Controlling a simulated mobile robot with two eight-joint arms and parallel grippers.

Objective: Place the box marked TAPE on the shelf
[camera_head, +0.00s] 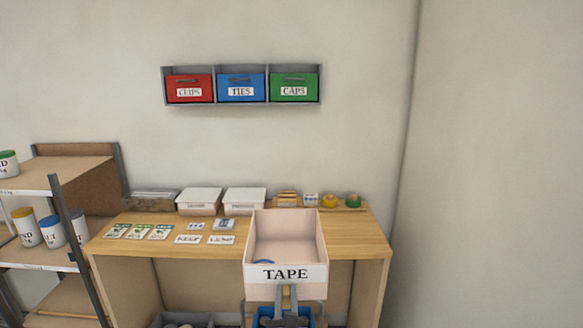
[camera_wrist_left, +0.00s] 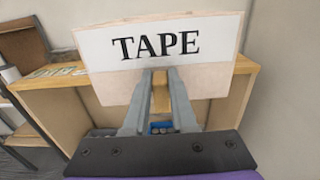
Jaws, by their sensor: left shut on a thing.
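The box marked TAPE (camera_head: 286,291) is a pale, open-topped bin with a white front label; it also fills the upper middle of the left wrist view (camera_wrist_left: 118,88). A small blue thing shows inside it. My left gripper (camera_head: 287,292) is shut on the box's front, below the label; its two fingers also show in the left wrist view (camera_wrist_left: 160,80). The box is held up in front of the wooden table, hiding part of it. A shelving unit (camera_head: 28,185) with wooden boards stands at the left. A grey wall shelf (camera_head: 243,104) hangs above the table. My right gripper is not in view.
The wall shelf holds red (camera_head: 189,83), blue (camera_head: 241,80) and green (camera_head: 294,80) bins. The table (camera_head: 350,240) carries white lidded boxes (camera_head: 200,200), cards and small items along its back. Cans (camera_head: 26,228) stand on the left unit; its upper board has bare room.

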